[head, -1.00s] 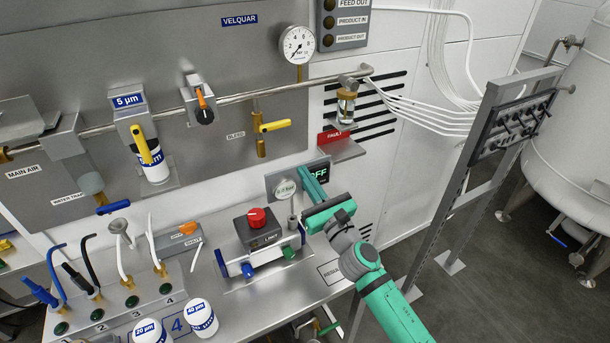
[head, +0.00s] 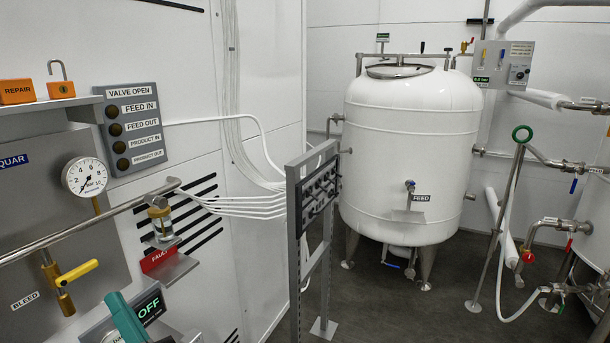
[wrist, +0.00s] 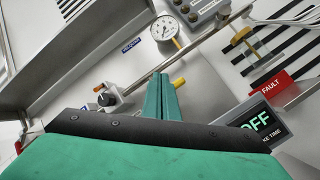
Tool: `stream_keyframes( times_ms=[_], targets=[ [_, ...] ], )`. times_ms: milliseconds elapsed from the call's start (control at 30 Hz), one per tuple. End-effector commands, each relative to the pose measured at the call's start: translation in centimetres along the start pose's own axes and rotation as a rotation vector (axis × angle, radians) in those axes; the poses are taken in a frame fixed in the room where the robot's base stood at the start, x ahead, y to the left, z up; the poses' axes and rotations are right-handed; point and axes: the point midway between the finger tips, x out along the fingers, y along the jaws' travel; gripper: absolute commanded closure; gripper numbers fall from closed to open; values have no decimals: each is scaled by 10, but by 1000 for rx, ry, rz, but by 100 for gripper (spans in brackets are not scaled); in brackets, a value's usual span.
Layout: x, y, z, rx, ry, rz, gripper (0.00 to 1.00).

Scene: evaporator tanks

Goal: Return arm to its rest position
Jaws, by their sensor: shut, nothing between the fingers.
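My gripper (wrist: 162,84) points up into the wrist view with its green fingers together and nothing between them. In the head view only a green piece of it (head: 124,318) shows at the lower left edge, in front of the panel reading OFF (head: 149,306). The rest of my arm is out of the head view. In the wrist view the OFF panel (wrist: 257,124) is right of the fingers, which look apart from it. I cannot tell the exact gap to the wall behind.
A grey stand (head: 312,230) is in the middle. A white tank (head: 411,150) stands behind it. Dark floor between them is clear.

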Motion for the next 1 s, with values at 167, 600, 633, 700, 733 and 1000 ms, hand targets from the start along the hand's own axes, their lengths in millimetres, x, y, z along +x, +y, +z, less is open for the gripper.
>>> stream_keyframes(
  times_ms=[167,600,633,700,733,1000],
  targets=[
    [-22,3,17,272,-139,-17,100],
    [-124,-22,37,860,-472,-64,100],
    [-134,-24,36,895,-495,-69,100],
    [-156,-30,34,976,-548,-78,100],
    [-166,-32,34,1009,-571,-82,100],
    [-263,-43,16,1278,-780,-125,100]
  ],
)
